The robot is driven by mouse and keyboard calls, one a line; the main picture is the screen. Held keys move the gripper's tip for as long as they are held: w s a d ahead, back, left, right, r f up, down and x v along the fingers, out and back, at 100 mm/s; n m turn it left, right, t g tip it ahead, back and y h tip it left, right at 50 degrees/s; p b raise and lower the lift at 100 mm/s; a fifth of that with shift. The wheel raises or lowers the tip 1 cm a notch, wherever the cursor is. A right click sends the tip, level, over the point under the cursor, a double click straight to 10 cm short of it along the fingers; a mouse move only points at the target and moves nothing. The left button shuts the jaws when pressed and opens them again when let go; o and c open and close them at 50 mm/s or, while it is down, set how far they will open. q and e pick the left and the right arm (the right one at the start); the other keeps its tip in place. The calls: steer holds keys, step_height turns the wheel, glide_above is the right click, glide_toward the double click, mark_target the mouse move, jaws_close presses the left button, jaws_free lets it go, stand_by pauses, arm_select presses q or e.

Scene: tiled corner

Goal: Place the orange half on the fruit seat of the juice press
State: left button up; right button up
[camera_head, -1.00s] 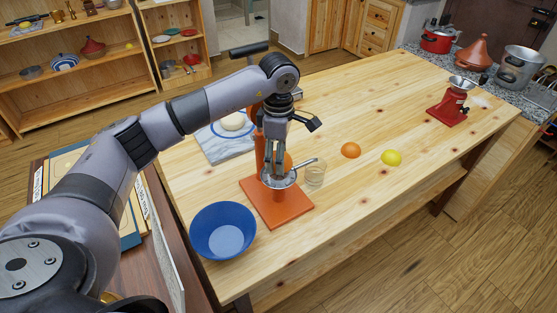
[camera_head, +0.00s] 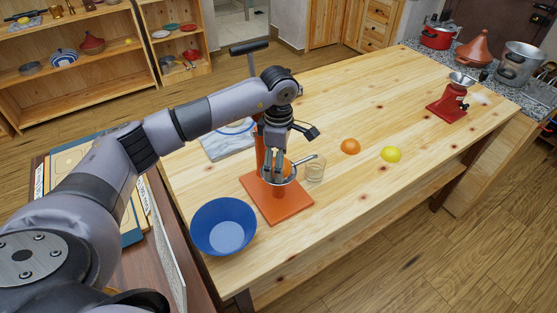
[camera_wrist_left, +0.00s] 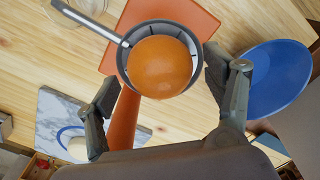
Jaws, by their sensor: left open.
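The orange half (camera_wrist_left: 161,67) sits over the grey ribbed fruit seat (camera_wrist_left: 123,62) of the juice press, rounded peel side towards the wrist camera. It covers much of the seat, off-centre towards my gripper side; the contact beneath is hidden. The juice press has an orange base (camera_head: 290,204) and a handle at its top (camera_head: 249,47). My left gripper (camera_head: 274,169) is over the seat. In the wrist view its fingers (camera_wrist_left: 168,105) are spread wide, with a visible gap between them and the orange half. My right gripper is not in view.
A blue bowl (camera_head: 223,226) stands left of the press, and a glass (camera_head: 315,170) stands close on its right. Another orange fruit (camera_head: 350,146) and a lemon (camera_head: 391,154) lie farther right. A red device (camera_head: 448,106) stands at the far right. The table's right half is mostly clear.

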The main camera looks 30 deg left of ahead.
arm_select(q)
steer(key=shift+r, duration=0.1)
steer(key=shift+r, duration=0.2)
step_height(320, 180, up, 12)
steer(key=b, duration=0.4)
steer(key=shift+f, duration=0.1)
